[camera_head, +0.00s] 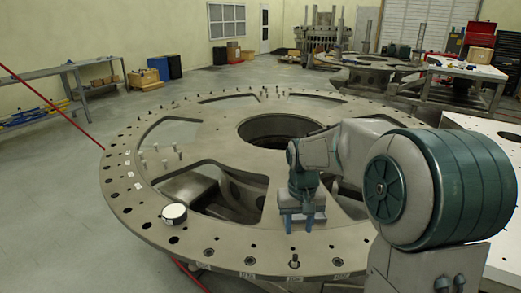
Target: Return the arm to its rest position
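My arm (440,185) rises at the right of the head view and reaches left over the large round turret plate (225,252). My gripper (303,222) points down above the near right part of the plate, close to its rim. Two short fingers seem to show apart at its lower end, with nothing visible between them. I cannot tell the exact height of the fingertips above the plate.
A white-topped round object (174,212) sits on the plate's left rim. Several upright pins and bolts stand on the plate. A white table (485,160) is at the right. A red bar (50,103) slants at the left. The floor at left is mostly clear.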

